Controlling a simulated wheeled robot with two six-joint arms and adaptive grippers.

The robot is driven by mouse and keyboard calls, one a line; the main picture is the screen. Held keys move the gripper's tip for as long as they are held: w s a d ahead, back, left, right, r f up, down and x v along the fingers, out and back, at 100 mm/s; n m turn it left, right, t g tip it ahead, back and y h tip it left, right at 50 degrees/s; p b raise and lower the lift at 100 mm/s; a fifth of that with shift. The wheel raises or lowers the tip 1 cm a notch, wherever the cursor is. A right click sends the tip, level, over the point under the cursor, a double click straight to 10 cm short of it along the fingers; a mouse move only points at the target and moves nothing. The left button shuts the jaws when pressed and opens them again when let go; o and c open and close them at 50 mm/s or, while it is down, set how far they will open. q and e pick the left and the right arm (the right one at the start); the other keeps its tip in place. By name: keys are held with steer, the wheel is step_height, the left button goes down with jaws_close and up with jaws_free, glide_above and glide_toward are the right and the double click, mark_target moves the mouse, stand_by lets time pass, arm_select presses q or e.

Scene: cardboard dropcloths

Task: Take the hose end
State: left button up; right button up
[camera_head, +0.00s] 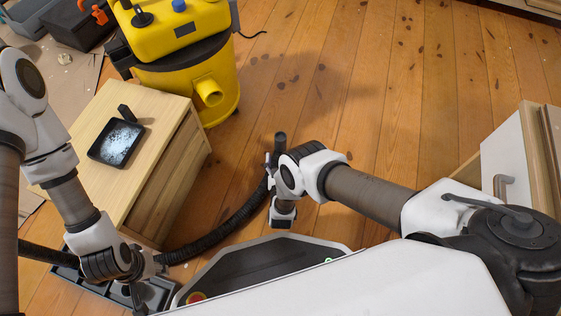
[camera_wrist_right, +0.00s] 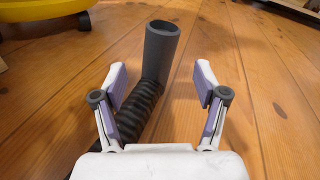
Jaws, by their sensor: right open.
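The hose end is a grey open tube (camera_wrist_right: 162,52) on a black ribbed hose (camera_wrist_right: 136,112). In the right wrist view it stands out ahead, between the lines of the two fingers. My right gripper (camera_wrist_right: 161,78) is open, with its purple-lined fingers on either side of the hose and no visible grip on it. In the head view the hose end (camera_head: 280,142) shows just beyond my right gripper (camera_head: 269,163). The hose (camera_head: 222,226) curves from there to the lower left, passing at my left gripper (camera_head: 150,266). Whether that gripper is closed on it is unclear.
A yellow vacuum (camera_head: 180,55) with a side port (camera_head: 209,92) stands at the back. A wooden cabinet (camera_head: 160,105) carrying a dark tray (camera_head: 116,142) is at left. An open drawer (camera_head: 505,165) is at right. The wooden floor (camera_head: 380,90) beyond the hose is largely clear.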

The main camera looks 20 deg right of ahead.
mark_target(280, 147)
steer(key=shift+s+a+f+m+h+b, duration=0.1)
steer(key=shift+a+f+m+h+b, duration=0.1)
steer(key=shift+f+m, duration=0.35)
steer(key=shift+a+f+m+h+b, duration=0.1)
steer(key=shift+f+m+h+b, duration=0.1)
steer(key=shift+f+m, duration=0.3)
steer(key=shift+w+r+m+t, duration=0.1)
steer(key=shift+w+m+t, duration=0.15)
steer(key=shift+t, duration=0.05)
steer(key=b+x, duration=0.2)
steer(key=x, duration=0.1)
steer(key=b+x, duration=0.2)
steer(key=x, duration=0.1)
steer(key=shift+w+d, duration=0.15)
steer(key=shift+d, duration=0.2)
steer(key=shift+w+d, duration=0.1)
steer(key=shift+w, duration=0.2)
steer(key=shift+r, duration=0.2)
arm_select(q)
step_height(280, 147, down, 7)
steer(key=shift+w+r, duration=0.15)
steer(key=shift+r, duration=0.05)
arm_select(e)
steer(key=c, duration=1.3)
